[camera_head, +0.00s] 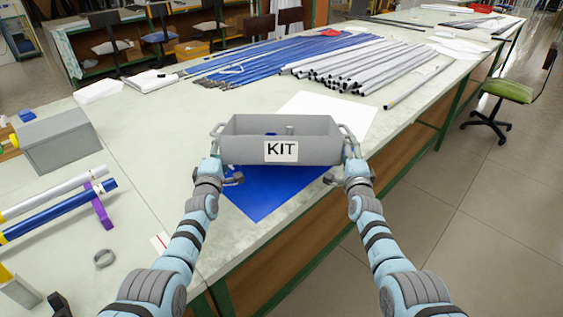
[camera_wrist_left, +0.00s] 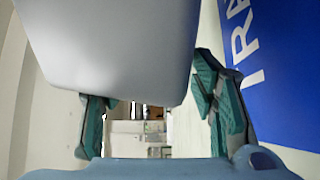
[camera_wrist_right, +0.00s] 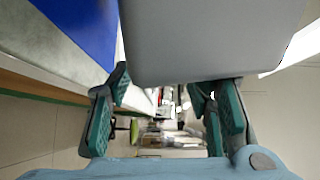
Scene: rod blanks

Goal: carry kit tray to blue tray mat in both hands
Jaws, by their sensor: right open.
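The grey kit tray (camera_head: 240,150), labelled KIT, is upright at the far part of the blue tray mat (camera_head: 259,195). I cannot tell whether its underside touches the mat. A small blue item and a grey one show inside it. My left gripper (camera_head: 224,166) is at the tray's left end by the handle (camera_head: 217,131); its fingers stand apart in the left wrist view (camera_wrist_left: 155,105). My right gripper (camera_head: 341,166) is at the right end by the other handle (camera_head: 349,136); its fingers stand apart in the right wrist view (camera_wrist_right: 165,100). The tray wall hides much of both handles.
A white sheet (camera_head: 330,108) lies behind the tray. Blue rods (camera_head: 270,58) and grey rods (camera_head: 360,68) lie farther back. The table's edge runs close on the right.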

